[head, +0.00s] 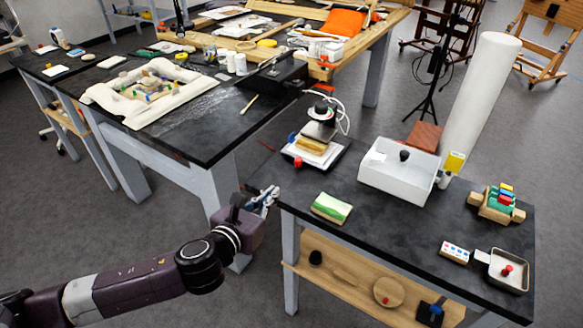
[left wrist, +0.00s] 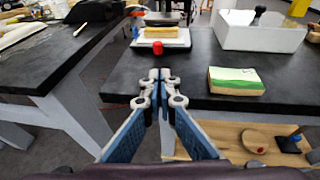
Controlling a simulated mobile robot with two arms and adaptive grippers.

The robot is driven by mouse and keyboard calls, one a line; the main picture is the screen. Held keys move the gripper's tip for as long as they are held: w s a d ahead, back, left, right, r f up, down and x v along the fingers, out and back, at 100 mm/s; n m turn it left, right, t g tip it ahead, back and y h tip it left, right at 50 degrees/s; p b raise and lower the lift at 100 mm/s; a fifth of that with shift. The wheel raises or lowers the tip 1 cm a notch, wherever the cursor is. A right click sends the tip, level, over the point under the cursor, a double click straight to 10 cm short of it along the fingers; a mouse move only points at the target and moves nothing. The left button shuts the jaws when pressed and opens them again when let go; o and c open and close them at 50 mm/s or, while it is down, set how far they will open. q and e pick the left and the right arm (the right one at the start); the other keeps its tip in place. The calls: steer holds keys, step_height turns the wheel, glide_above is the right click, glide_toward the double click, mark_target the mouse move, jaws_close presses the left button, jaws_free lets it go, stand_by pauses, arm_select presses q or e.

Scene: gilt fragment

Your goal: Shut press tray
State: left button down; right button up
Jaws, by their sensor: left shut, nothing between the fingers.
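In the left wrist view, the red knob (left wrist: 158,48) stands ahead of my fingertips. My left gripper (head: 270,194) is shut and empty, beside the table's left edge and apart from the knob. How far out the tray sits is hard to tell. My right gripper is not in view.
A green-topped block (head: 331,208) lies near the table's front edge, right of my left gripper. A white open box (head: 398,175) stands behind it. A wooden shelf (head: 345,285) is below. Floor lies between the two black tables.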

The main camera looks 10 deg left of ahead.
arm_select(q)
steer(key=p, duration=0.1)
glide_toward(298, 161)
steer(key=w+f, duration=0.2)
steer(key=w, duration=0.1)
steer(key=w+d+f, duration=0.1)
steer(key=w, duration=0.1)
steer(key=shift+f, duration=0.2)
steer(key=shift+w, duration=0.5)
steer(key=shift+w+d, duration=0.3)
steer(key=shift+w, duration=0.6)
steer(key=shift+w+d, duration=0.35)
steer(key=shift+w, duration=0.55)
steer(key=shift+r, duration=0.1)
steer(key=shift+p, duration=0.3)
